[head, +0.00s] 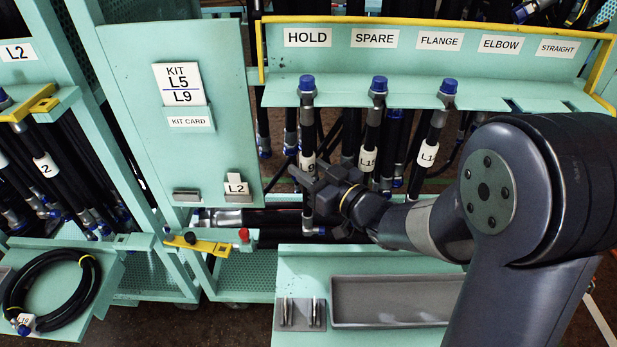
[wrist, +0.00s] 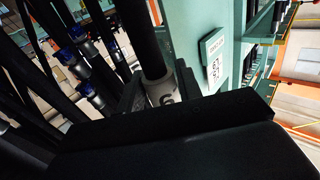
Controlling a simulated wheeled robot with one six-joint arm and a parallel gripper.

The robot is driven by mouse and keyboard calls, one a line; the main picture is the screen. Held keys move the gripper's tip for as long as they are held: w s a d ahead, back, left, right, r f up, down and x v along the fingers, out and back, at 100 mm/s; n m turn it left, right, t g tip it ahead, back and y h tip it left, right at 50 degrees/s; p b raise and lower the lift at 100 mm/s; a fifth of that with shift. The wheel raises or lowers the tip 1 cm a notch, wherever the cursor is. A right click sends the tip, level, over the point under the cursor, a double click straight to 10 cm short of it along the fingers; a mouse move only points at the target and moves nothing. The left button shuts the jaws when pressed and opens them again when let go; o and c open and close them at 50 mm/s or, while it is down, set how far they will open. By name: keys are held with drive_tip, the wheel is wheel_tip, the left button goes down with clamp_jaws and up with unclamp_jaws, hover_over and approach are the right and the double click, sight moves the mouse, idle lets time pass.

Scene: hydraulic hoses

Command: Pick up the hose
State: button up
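Several black hoses with blue caps hang from the teal rack with labelled slots. The task does not say which hose. One hose (head: 307,115) hangs below the HOLD label, with a white tag (head: 308,161) on which a 9 shows. My gripper (head: 308,183) is at this hose, just below its tag. In the wrist view the hose (wrist: 142,40) and its tag (wrist: 161,89) lie between my two fingers (wrist: 160,93), which sit close on either side. Whether they press on it cannot be told. Two more hoses (head: 372,130) (head: 434,130) hang to the right, below SPARE and FLANGE.
A panel with a KIT L5 L9 card (head: 181,84) stands left of the hose. A bench with a grey tray (head: 395,302) is below. A coiled hose (head: 50,290) lies at lower left. The ELBOW and STRAIGHT slots look empty.

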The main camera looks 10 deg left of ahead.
clamp_jaws()
drive_tip(key=shift+r, duration=0.1)
idle(0.3)
drive_tip(key=shift+r, duration=0.15)
drive_tip(key=s+d+b, duration=0.2)
drive_tip(key=s+d, duration=0.2)
drive_tip(key=s, duration=1.3)
drive_tip(key=shift+s+b, duration=0.3)
drive_tip(key=shift+d, duration=0.1)
